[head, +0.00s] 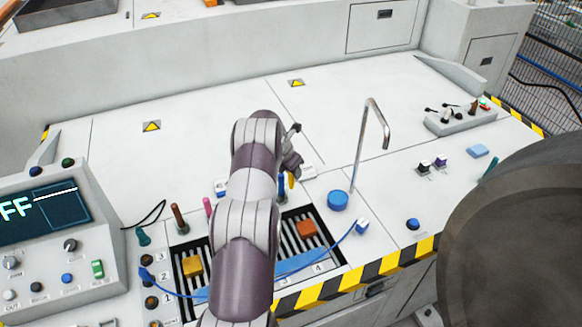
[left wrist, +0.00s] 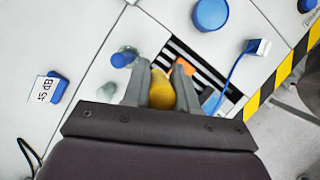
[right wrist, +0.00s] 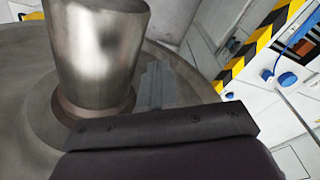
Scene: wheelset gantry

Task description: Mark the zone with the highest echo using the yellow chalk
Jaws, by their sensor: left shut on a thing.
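My left gripper (left wrist: 160,85) is shut on the yellow chalk (left wrist: 162,92), whose rounded end shows between the fingers. In the head view the chalk (head: 291,180) is a small yellow bit below the left gripper (head: 293,155), above the far edge of the slotted panel. The dark slotted panel (head: 321,240) holds a yellow block (head: 192,266) and an orange block (head: 306,229). My right gripper (right wrist: 153,85) looks shut and empty beside a large metal cylinder (right wrist: 98,50).
A console screen (head: 45,210) at left reads "FF", partly cut off. Brown (head: 180,218) and pink (head: 208,207) sticks stand behind the panel. A blue-cabled probe (head: 362,227) lies at its right, near a blue knob (head: 338,200) and bent metal pipe (head: 368,140).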

